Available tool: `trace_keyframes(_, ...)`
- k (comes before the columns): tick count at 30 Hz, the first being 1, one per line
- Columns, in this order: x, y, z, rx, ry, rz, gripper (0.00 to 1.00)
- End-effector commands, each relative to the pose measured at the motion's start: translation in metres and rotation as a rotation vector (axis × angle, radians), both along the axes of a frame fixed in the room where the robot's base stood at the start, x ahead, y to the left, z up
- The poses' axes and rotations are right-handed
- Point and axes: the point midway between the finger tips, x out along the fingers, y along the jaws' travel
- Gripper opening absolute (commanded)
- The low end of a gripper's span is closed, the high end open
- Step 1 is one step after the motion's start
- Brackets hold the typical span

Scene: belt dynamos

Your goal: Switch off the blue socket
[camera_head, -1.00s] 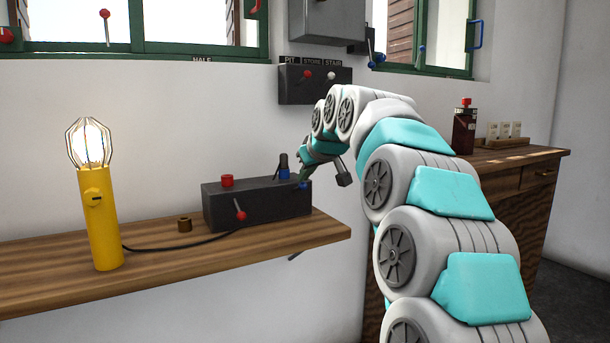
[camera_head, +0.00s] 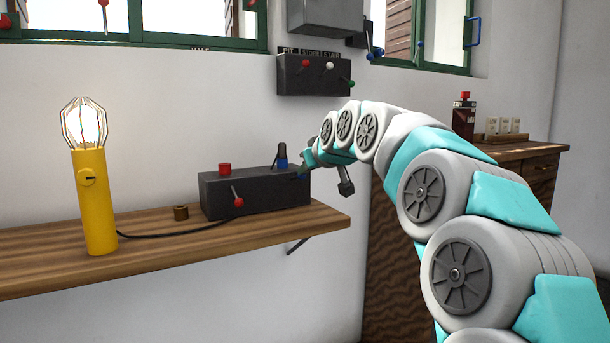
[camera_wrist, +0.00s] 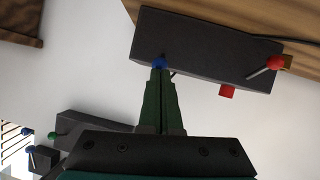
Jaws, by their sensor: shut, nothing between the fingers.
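A dark socket box (camera_head: 240,195) stands on the wooden shelf. A red-knobbed lever (camera_head: 238,202) on the front points down. In the wrist view, a blue knob (camera_wrist: 159,63) is right at the tips of my gripper (camera_wrist: 160,72), seemingly touching it. My gripper is shut and empty.
A lit yellow lamp (camera_head: 95,200) stands left on the shelf (camera_head: 170,258), its black cable running to the box. A wall box (camera_head: 313,76) with several levers hangs above. A cabinet (camera_head: 515,150) is at right.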

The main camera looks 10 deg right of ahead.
Motion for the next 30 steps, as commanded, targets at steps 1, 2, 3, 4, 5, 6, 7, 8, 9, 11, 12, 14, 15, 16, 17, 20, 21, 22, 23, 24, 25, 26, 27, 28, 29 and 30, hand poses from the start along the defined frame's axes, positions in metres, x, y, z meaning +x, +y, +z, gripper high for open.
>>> trace_keyframes(1, -0.002, 0.000, -0.013, 0.012, -0.026, 0.002, 0.00)
trace_keyframes(2, -0.003, 0.000, -0.016, 0.018, -0.044, 0.002, 0.00)
trace_keyframes(3, -0.005, -0.001, -0.018, 0.028, -0.073, 0.002, 0.00)
trace_keyframes(4, -0.006, -0.001, -0.018, 0.035, -0.096, 0.002, 0.00)
trace_keyframes(5, -0.007, -0.001, -0.021, 0.040, -0.114, 0.003, 0.00)
trace_keyframes(6, -0.007, -0.001, -0.023, 0.048, -0.140, 0.003, 0.00)
trace_keyframes(7, -0.007, -0.001, -0.025, 0.054, -0.156, 0.003, 0.00)
trace_keyframes(8, -0.007, -0.001, -0.026, 0.061, -0.173, 0.003, 0.00)
trace_keyframes(9, -0.008, -0.002, -0.027, 0.068, -0.197, 0.002, 0.00)
trace_keyframes(11, -0.008, -0.001, -0.029, 0.075, -0.223, 0.003, 0.00)
trace_keyframes(12, -0.009, -0.001, -0.030, 0.080, -0.241, 0.003, 0.00)
trace_keyframes(14, -0.009, -0.001, -0.031, 0.088, -0.262, 0.003, 0.00)
trace_keyframes(15, -0.009, -0.002, -0.031, 0.093, -0.277, 0.002, 0.00)
trace_keyframes(16, -0.009, -0.003, -0.031, 0.096, -0.287, 0.001, 0.00)
trace_keyframes(17, -0.009, -0.003, -0.031, 0.097, -0.293, 0.001, 0.00)
trace_keyframes(20, -0.009, -0.003, -0.033, 0.095, -0.291, 0.000, 0.00)
trace_keyframes(21, -0.009, -0.003, -0.034, 0.095, -0.291, 0.000, 0.00)
trace_keyframes(22, -0.009, -0.003, -0.034, 0.095, -0.290, 0.000, 0.00)
trace_keyframes(23, -0.009, -0.003, -0.035, 0.095, -0.290, 0.000, 0.00)
trace_keyframes(24, -0.010, -0.003, -0.036, 0.095, -0.290, 0.000, 0.00)
trace_keyframes(25, -0.010, -0.003, -0.036, 0.095, -0.289, 0.000, 0.00)
trace_keyframes(26, -0.010, -0.003, -0.037, 0.095, -0.289, 0.000, 0.00)
trace_keyframes(27, -0.010, -0.003, -0.038, 0.095, -0.289, 0.000, 0.00)
trace_keyframes(28, -0.010, -0.003, -0.039, 0.095, -0.289, 0.001, 0.00)
trace_keyframes(29, -0.010, -0.003, -0.040, 0.095, -0.289, 0.001, 0.00)
trace_keyframes(30, -0.010, -0.003, -0.041, 0.095, -0.288, 0.001, 0.00)
